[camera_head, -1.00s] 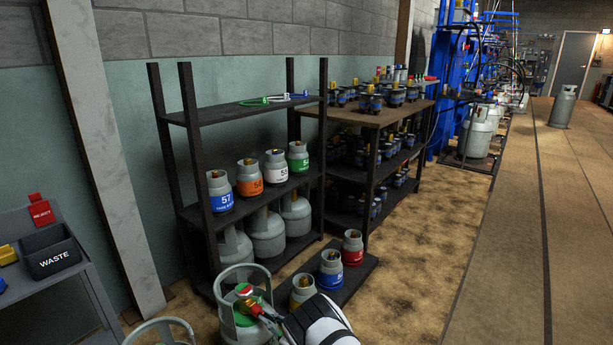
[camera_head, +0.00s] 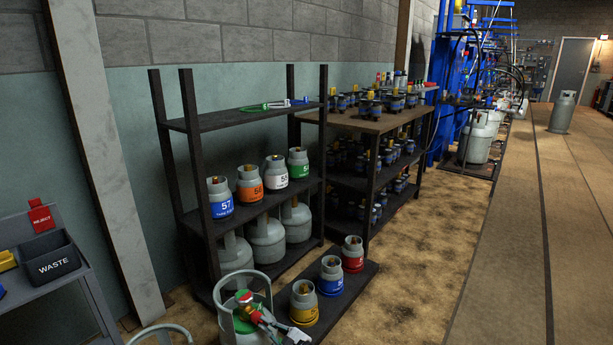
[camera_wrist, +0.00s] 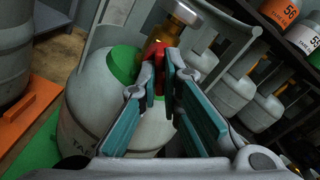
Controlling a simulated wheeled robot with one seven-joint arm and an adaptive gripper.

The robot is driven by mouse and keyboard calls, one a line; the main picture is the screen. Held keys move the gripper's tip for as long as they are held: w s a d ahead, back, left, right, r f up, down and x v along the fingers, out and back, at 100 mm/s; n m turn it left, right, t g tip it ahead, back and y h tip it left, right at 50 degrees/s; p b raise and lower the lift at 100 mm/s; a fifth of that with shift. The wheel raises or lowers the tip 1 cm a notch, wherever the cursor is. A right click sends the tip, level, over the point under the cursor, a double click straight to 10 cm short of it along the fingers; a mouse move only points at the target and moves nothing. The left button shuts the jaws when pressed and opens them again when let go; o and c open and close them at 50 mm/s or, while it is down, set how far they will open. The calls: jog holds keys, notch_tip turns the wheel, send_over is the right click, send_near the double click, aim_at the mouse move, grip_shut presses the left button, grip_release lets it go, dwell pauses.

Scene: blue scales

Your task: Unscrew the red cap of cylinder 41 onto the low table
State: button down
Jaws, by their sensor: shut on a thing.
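A grey cylinder with a green shoulder (camera_head: 232,330) and a carrying ring stands at the bottom of the head view; its number is not readable. In the wrist view its grey body (camera_wrist: 100,110) fills the left and middle, with a brass valve (camera_wrist: 157,38) topped by a metal knob. My gripper (camera_wrist: 163,65) is beside this valve, with its teal-padded fingers shut on the red cap (camera_wrist: 159,78). The fingers hide much of the cap. I cannot tell whether it is still seated on the valve.
A low dark platform (camera_head: 352,283) carries several small cylinders to the right. A dark shelf (camera_head: 250,211) with numbered cylinders stands behind. A grey table (camera_head: 48,293) with a black WASTE bin (camera_head: 52,257) is at the left. The floor (camera_head: 405,270) to the right is clear.

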jog(key=shift+d+n, duration=0.15)
jog(key=shift+n, duration=0.65)
jog(key=c, duration=1.7)
grip_release()
jog(key=shift+s, duration=0.1)
jog(key=v, duration=1.2)
jog(key=shift+c, duration=0.3)
